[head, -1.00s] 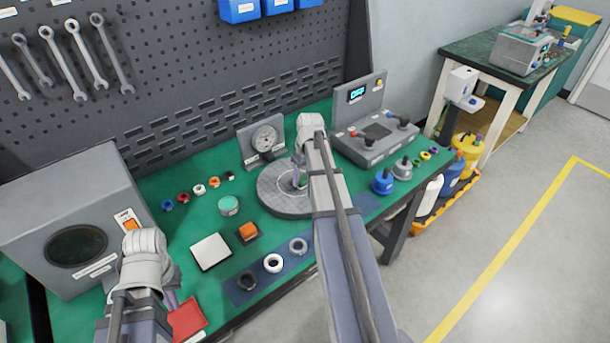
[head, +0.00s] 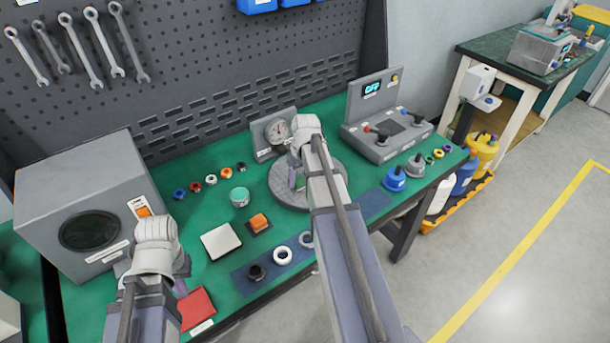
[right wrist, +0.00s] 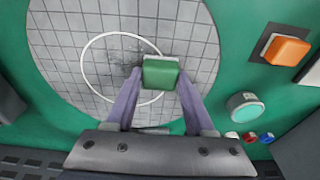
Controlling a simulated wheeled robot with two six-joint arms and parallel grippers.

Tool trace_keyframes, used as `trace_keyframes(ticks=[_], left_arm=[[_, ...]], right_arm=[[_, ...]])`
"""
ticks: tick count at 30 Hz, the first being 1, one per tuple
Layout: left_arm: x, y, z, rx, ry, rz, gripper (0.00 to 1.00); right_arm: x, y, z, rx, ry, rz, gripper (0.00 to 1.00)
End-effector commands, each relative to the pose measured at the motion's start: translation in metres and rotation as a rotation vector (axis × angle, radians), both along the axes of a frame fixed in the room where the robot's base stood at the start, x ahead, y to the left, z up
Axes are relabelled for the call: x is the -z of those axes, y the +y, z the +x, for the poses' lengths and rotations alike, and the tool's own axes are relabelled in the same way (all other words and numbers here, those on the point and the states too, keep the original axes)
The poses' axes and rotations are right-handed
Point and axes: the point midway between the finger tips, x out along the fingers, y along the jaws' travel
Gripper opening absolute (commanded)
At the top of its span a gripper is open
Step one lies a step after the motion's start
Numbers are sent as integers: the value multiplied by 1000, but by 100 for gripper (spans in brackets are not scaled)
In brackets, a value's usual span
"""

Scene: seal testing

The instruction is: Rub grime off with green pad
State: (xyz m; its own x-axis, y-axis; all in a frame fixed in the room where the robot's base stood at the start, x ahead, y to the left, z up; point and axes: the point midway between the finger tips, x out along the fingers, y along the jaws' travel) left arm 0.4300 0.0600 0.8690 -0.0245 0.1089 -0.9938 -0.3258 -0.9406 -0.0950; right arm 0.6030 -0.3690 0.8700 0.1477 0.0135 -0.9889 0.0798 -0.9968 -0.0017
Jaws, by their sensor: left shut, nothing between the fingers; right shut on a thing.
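The green pad (right wrist: 161,72) is held between the fingertips of my right gripper (right wrist: 157,84), which is shut on it. It is over the round grey gridded plate (right wrist: 62,45), at the edge of a white ring. A dark smudge of grime (right wrist: 120,72) shows inside the ring, just left of the pad in the right wrist view. I cannot tell whether the pad touches the plate. In the head view my right gripper (head: 297,181) is over the plate (head: 333,193), partly hidden by my arm. My left gripper (head: 181,284) is shut and empty at the front left, near a red pad.
A white square pad (head: 221,241), an orange block (head: 259,222) and a teal-topped tin (head: 240,197) stand left of the plate. A dial gauge (head: 277,131) is behind it, and a control box (head: 388,140) is to its right. Rings lie along the front.

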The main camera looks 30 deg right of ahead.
Motion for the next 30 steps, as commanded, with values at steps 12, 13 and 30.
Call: trace_keyframes(ticks=[12, 13, 30], left_arm=[[2, 0, 0, 0, 0, 0, 0], [3, 0, 0, 0, 0, 0, 0], [1, 0, 0, 0, 0, 0, 0]], right_arm=[[2, 5, 8, 1, -1, -2, 10], [3, 5, 10, 1, -1, -2, 10], [1, -21, 14, 4, -1, -3, 9]])
